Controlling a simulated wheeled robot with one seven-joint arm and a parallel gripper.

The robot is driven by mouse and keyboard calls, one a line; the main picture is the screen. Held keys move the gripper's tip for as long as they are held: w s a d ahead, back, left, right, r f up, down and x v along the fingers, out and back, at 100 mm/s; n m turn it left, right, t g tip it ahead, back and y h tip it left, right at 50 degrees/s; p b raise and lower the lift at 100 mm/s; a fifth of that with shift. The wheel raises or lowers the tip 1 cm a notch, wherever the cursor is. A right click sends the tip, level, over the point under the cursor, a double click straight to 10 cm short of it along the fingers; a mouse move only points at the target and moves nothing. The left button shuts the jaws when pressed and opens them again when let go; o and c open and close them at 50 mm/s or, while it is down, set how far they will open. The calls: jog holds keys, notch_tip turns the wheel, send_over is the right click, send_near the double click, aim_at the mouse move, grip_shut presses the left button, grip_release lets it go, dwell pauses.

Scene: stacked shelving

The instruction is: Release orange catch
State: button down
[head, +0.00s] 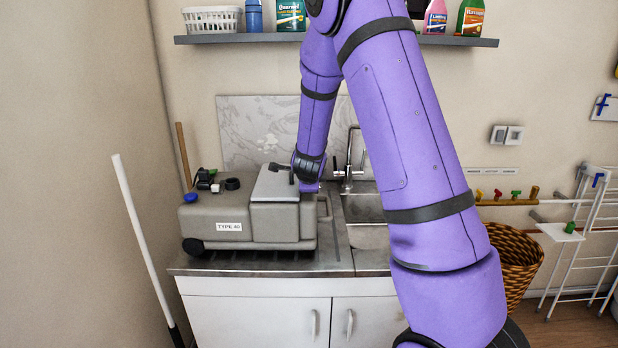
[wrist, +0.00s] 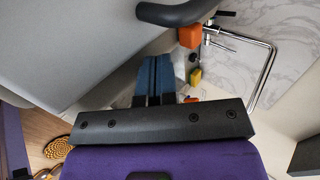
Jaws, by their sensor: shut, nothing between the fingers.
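A grey machine (head: 228,222) labelled TYPE 40 stands on the counter in the head view. Its grey side fills the upper left of the wrist view (wrist: 75,45). A small orange block (wrist: 190,36), which looks like the orange catch, shows at the end of a dark handle (wrist: 178,12). I cannot make out the orange catch in the head view. My gripper (wrist: 155,60) has its blue fingers together and empty, just short of the handle and the orange block in the picture. I cannot tell whether they touch anything. In the head view my arm mostly hides the fingers.
The sink (head: 364,205) and tap (head: 350,165) lie right of the machine. A shelf (head: 250,39) with bottles runs above. A white pole (head: 143,240) leans at the left. A wicker basket (head: 515,255) and white rack (head: 582,240) stand at the right.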

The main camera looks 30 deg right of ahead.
jog(key=shift+s+a+r, duration=0.3)
jog(key=shift+s+r, duration=0.1)
jog(key=shift+v, duration=4.45)
jog(key=s+a+r+n+y, duration=0.7)
jog(key=s+a+r+n, duration=0.5)
jog(key=s+r+n, duration=0.15)
jog(key=s+a+n+g+h, duration=0.1)
jog(key=s+n, duration=0.4)
jog(key=s, duration=0.4)
jog(key=s+r+n+g, duration=0.1)
jog(key=s+n, duration=0.5)
jog(key=s, duration=0.3)
jog(key=shift+s+a+r+g+h, duration=0.25)
jog(key=shift+a+g+h, duration=0.05)
jog(key=shift+a+h, duration=0.1)
